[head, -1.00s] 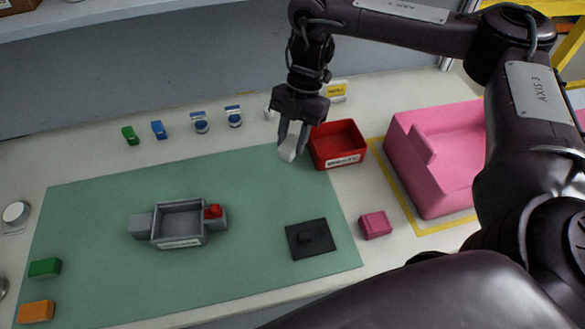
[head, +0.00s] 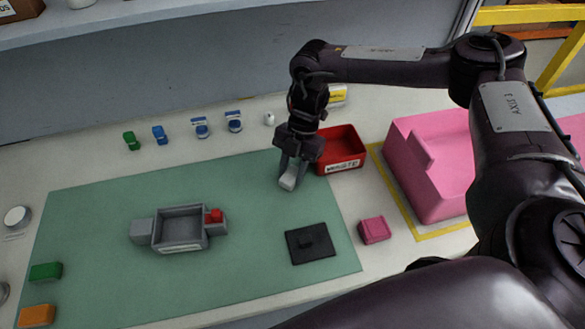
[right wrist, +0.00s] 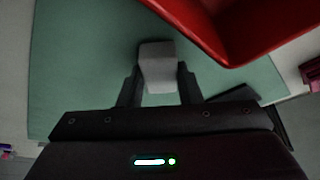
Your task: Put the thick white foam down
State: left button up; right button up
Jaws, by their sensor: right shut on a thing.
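The white foam block (head: 288,182) is between the fingers of my right gripper (head: 291,172), low over the green mat (head: 100,215) near its upper right part. I cannot tell whether the block touches the mat. In the right wrist view the pale block (right wrist: 157,66) sits between the two fingers of the right gripper (right wrist: 160,85), which is shut on it. My left gripper is not in view.
The red bin (head: 343,162) stands just right of the right gripper. A grey housing (head: 180,230), a black plate (head: 310,244) and a pink block (head: 374,230) are nearby. A large pink tray (head: 430,185) stands at right.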

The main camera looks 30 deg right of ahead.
jog(key=o, duration=0.9)
jog(key=shift+f, duration=0.1)
jog(key=shift+o, duration=0.2)
jog(key=v, duration=1.2)
